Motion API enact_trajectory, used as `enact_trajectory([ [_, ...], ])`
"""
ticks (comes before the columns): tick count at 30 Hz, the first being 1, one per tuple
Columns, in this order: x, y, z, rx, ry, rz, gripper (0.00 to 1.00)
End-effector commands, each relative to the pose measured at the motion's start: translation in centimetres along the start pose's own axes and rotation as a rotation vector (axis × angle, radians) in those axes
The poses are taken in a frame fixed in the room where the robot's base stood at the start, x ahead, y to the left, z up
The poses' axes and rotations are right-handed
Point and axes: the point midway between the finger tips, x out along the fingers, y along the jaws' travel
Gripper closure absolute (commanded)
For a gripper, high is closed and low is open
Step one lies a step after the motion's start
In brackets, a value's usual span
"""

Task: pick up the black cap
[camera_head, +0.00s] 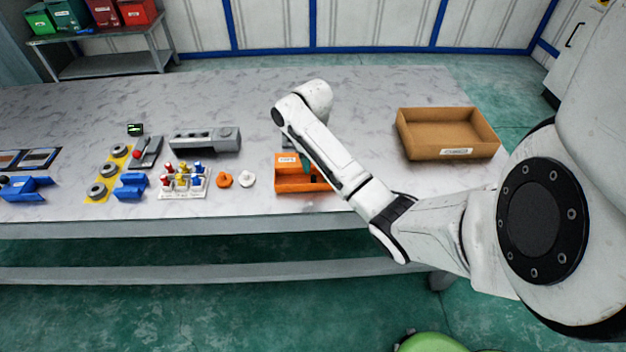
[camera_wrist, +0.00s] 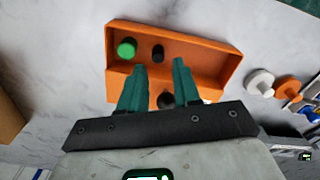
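An orange tray (camera_wrist: 205,60) lies below my gripper (camera_wrist: 159,65) in the wrist view. Either dark piece may be the black cap; I cannot tell which. My two teal fingers are apart with nothing between their tips, above the tray. The tray also shows in the head view (camera_head: 290,185), partly covered by my arm; its contents are hidden there.
A white knob (camera_head: 247,179) and an orange knob (camera_head: 224,180) lie left of the tray. Further left are a rack of coloured pieces (camera_head: 183,184) and a grey block (camera_head: 205,140). A cardboard box (camera_head: 447,133) stands at the right. The table behind the tray is clear.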

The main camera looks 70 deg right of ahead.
Motion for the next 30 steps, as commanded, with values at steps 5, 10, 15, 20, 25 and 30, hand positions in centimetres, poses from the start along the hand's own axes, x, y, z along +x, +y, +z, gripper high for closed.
enact_trajectory([
  [5,1.2,0.2,0.0,0.001,-0.003,0.000,0.68],
  [10,3.7,0.4,-0.1,0.001,-0.002,0.001,0.68],
  [15,5.3,0.4,-0.1,0.000,0.000,0.000,0.68],
  [20,5.5,0.3,-0.1,0.000,0.001,0.000,0.68],
  [25,5.5,0.3,-0.2,-0.001,0.001,0.000,0.76],
  [30,5.5,0.3,-0.2,-0.001,0.001,0.000,0.92],
])
